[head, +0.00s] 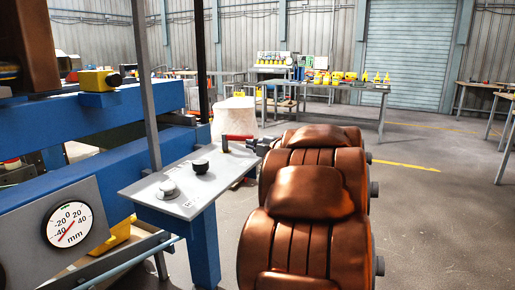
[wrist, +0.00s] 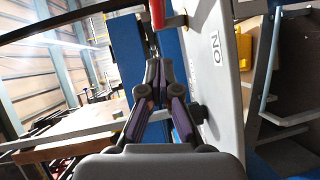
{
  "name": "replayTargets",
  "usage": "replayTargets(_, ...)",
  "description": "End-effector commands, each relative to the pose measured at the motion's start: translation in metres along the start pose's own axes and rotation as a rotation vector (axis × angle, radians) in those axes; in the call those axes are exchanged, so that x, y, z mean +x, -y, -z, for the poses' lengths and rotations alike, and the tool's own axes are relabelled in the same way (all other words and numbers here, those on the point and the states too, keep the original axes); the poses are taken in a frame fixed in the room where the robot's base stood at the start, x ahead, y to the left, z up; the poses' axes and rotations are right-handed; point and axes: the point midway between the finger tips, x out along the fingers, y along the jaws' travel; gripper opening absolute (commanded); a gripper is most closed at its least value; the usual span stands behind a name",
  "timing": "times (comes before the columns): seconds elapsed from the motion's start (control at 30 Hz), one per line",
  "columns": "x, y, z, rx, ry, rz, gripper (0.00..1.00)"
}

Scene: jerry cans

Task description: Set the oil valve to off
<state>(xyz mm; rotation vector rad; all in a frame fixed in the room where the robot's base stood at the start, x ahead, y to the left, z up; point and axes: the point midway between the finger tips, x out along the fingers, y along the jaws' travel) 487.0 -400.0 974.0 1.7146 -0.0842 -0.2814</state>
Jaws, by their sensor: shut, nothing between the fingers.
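The valve's red handle (head: 238,137) stands at the far end of the grey sloped panel (head: 160,205) in the head view. In the wrist view the red handle (wrist: 157,13) is at the top edge, partly cut off, with a metal stem running right to the panel. An "ON" label (wrist: 215,47) shows rotated on the panel; no off label is readable. My gripper (wrist: 158,65) is shut and empty, its tips just below the handle in the picture and apparently apart from it. In the head view my gripper (head: 262,144) is small and dark, right of the handle.
A dial gauge (head: 69,224) is at the lower left. Blue machine beams (head: 60,125) fill the left. The floor (head: 440,210) on the right is open.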

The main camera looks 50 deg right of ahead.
Motion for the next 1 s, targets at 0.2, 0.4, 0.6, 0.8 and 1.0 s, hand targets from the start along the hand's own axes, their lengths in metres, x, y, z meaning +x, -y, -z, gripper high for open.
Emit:
replayTargets(0.2,0.039,0.003,0.001,0.001,-0.005,0.000,0.00)
replayTargets(0.4,0.066,0.002,-0.004,0.001,0.000,0.000,0.00)
replayTargets(0.6,0.079,0.000,-0.018,-0.001,0.000,-0.001,0.00)
replayTargets(0.8,0.087,0.001,-0.027,0.002,0.000,0.000,0.00)
replayTargets(1.0,0.089,0.000,-0.029,0.002,0.001,0.000,0.00)
